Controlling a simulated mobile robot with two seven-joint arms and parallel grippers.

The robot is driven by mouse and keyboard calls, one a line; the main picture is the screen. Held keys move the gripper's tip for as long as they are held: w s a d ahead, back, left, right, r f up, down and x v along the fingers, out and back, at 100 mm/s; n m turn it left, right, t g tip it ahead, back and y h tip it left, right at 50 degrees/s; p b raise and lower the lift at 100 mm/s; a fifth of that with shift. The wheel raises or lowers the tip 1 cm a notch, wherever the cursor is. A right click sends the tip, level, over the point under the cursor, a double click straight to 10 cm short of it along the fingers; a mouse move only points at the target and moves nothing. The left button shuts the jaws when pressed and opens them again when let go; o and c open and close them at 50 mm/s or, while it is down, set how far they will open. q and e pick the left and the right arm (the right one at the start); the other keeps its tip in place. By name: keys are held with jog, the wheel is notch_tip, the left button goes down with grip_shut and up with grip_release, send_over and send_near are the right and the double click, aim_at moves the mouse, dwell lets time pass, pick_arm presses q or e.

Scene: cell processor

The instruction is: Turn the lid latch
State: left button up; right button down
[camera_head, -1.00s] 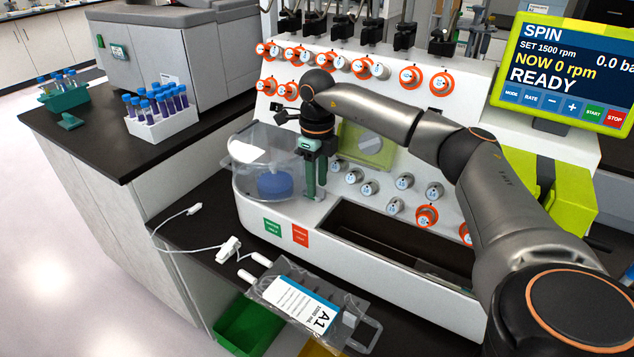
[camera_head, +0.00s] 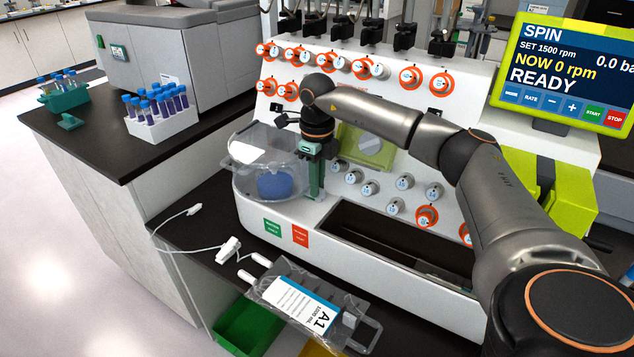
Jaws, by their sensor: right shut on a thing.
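The clear lid (camera_head: 262,150) covers a round bowl with a blue part (camera_head: 274,184) inside, at the left end of the white cell processor (camera_head: 252,213). My right arm reaches in from the right, and my right gripper (camera_head: 315,184) points down at the right side of the lid. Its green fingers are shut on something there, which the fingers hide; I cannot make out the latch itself. My left gripper is not in view.
Knobs with orange and white rims cover the processor's sloped panel (camera_head: 381,204). A clear bag labelled A1 (camera_head: 300,304) lies on the dark bench in front, with a white tube and clamp (camera_head: 229,248). A tube rack (camera_head: 160,126) stands on the left counter. The screen (camera_head: 566,68) reads READY.

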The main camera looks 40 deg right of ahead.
jog(key=shift+r+n+p, duration=0.2)
jog(key=shift+n+p, duration=0.55)
jog(key=shift+n, duration=0.05)
jog(key=shift+n+p, duration=0.3)
jog(key=shift+n, duration=0.2)
jog(key=shift+f+n+p, duration=0.1)
jog(key=shift+n+p, duration=0.25)
jog(key=shift+n, duration=0.55)
jog(key=c, duration=0.9)
grip_release()
jog(key=shift+f, duration=0.1)
